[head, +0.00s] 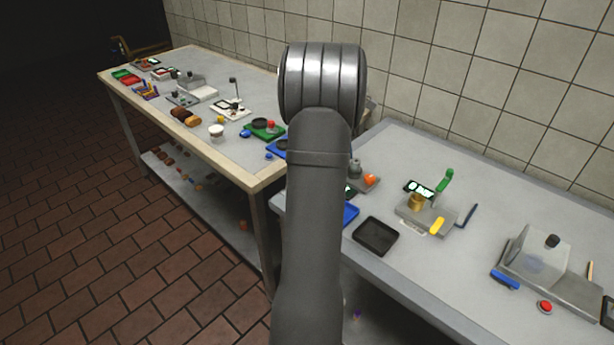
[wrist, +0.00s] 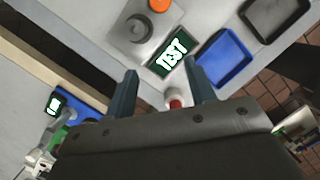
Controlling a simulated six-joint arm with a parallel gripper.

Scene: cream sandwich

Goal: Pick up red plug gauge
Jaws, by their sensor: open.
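In the wrist view, a small object with a red part (wrist: 175,103) and a pale part shows low between my fingers. It may be the red plug gauge, but its lower part is hidden by my gripper body. My gripper (wrist: 164,77) is open, with its two dark fingers apart and nothing visibly clamped. The fingers lie to either side of the red part; I cannot tell the depth between them. In the head view, my arm fills the middle and hides that spot, and my fingers are not seen.
A grey device (wrist: 138,30) with a knob and orange button (wrist: 160,4) stands beside a TEST display (wrist: 174,54). A blue tray (wrist: 222,57) and black tray (wrist: 276,18) are to the right. A gap separates the two tables. More fixtures (head: 428,213) stand on the right table.

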